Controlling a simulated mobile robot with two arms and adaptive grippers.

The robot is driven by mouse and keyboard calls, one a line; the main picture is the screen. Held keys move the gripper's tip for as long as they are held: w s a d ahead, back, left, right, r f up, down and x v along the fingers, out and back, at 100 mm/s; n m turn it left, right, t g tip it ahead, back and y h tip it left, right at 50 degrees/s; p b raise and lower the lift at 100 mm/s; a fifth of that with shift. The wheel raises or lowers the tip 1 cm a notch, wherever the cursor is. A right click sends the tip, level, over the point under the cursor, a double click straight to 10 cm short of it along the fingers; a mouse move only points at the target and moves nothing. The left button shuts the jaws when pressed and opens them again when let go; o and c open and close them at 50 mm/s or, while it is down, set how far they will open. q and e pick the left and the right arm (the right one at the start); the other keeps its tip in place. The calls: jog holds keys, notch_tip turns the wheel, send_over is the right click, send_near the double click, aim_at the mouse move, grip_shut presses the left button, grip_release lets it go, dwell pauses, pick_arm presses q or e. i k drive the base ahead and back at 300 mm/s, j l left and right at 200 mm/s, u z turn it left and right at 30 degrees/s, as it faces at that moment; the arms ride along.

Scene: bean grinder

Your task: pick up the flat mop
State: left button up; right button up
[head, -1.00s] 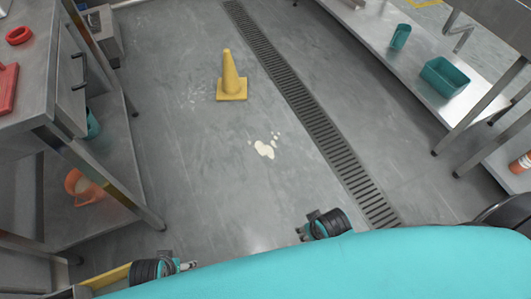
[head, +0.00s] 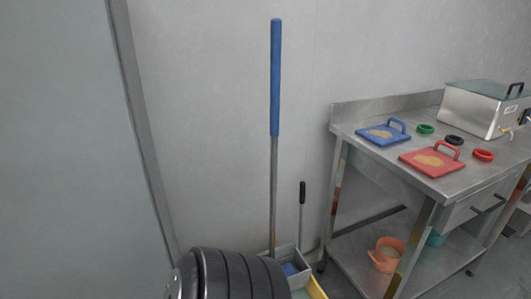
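The flat mop (head: 274,80) stands nearly upright against the grey wall in the head view. It has a long blue grip on top and a thin metal pole below. The pole runs down to a grey bucket (head: 303,278) with a yellow edge low in the picture. Some blue shows inside the bucket; I cannot tell if it is part of the mop. The mop's foot is partly hidden by a black ribbed part of my arm in the lower middle. Neither of my grippers shows.
A thin rod with a black grip (head: 302,192) rises by the bucket. A steel table (head: 350,125) at right holds a blue board (head: 377,138), a red board (head: 430,163), rings and a metal box (head: 480,110). An orange pot (head: 384,258) sits on its lower shelf.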

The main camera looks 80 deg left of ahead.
aim_at(277, 24)
jog(key=k+l+u, duration=0.1)
jog(key=u, duration=2.2)
